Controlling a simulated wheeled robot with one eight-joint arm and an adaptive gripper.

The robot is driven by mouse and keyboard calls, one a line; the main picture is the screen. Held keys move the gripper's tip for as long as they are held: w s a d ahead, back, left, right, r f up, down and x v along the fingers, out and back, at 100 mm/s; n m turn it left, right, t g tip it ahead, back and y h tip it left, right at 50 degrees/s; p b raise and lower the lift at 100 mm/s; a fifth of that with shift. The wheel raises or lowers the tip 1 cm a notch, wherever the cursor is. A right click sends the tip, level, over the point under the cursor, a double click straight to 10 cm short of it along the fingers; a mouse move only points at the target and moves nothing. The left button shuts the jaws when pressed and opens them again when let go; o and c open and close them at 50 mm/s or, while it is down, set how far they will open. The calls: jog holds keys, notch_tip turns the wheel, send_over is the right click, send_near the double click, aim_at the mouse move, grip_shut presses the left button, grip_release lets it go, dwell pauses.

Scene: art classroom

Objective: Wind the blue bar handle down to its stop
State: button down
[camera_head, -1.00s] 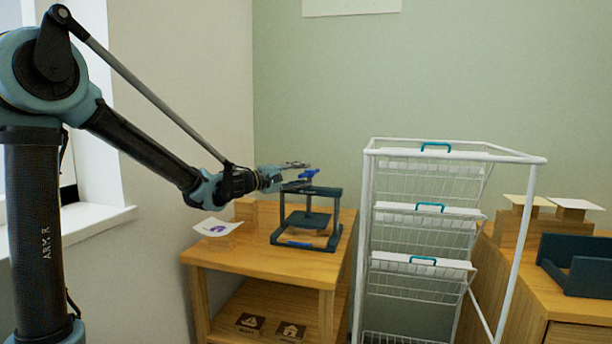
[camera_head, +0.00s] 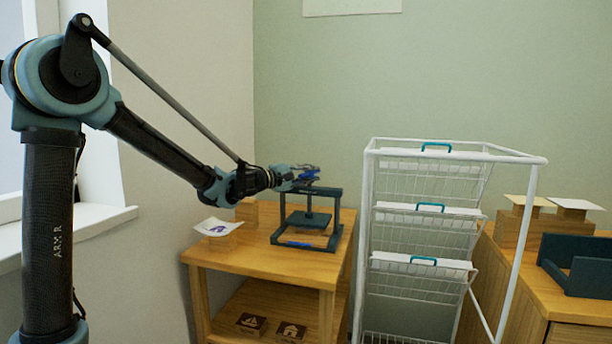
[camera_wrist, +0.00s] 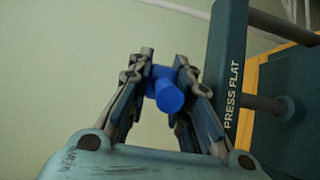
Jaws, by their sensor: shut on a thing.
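The dark press (camera_head: 333,218) stands on a small wooden table, with its plate (camera_head: 308,219) hanging inside the frame above the base. The blue bar handle (camera_wrist: 167,92) sits at the top of the press. In the wrist view its blue end shows between the two fingers of my gripper (camera_wrist: 166,82), which is shut on it. In the head view my gripper (camera_head: 305,176) is at the top of the press and covers most of the handle. The press's top beam (camera_wrist: 228,65) reads "PRESS FLAT" in the wrist view.
A white wire basket rack (camera_head: 365,240) stands right of the table (camera_head: 255,264). A curled sheet with a purple print (camera_head: 217,227) lies on a wooden block at the table's left. Wood stamps (camera_head: 251,323) lie on the lower shelf. A wall and window sill are at left.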

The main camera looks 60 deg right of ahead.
jog(key=shift+m+g+y, duration=0.4)
jog(key=shift+g, duration=0.1)
jog(key=m+g+y, duration=0.2)
jog(key=g, duration=0.1)
jog(key=shift+w+d+m+y, duration=0.1)
jog(key=shift+m+y, duration=0.3)
jog(key=m+g+y, duration=0.3)
jog(key=y, duration=0.1)
jog(key=shift+m+g+y, duration=0.3)
jog(key=m+y, duration=0.1)
jog(key=y, duration=0.1)
jog(key=m+g+y, duration=0.1)
jog(key=m+y, duration=0.1)
jog(key=y, duration=0.1)
jog(key=shift+f+m, duration=0.1)
jog(key=shift+m, duration=0.2)
jog(key=shift+m+y, duration=0.95)
jog(key=shift+y, duration=0.65)
jog(key=shift+m+y, duration=0.95)
jog(key=shift+y, duration=0.65)
jog(key=c, duration=1.4)
grip_release()
jog(key=shift+c, duration=0.2)
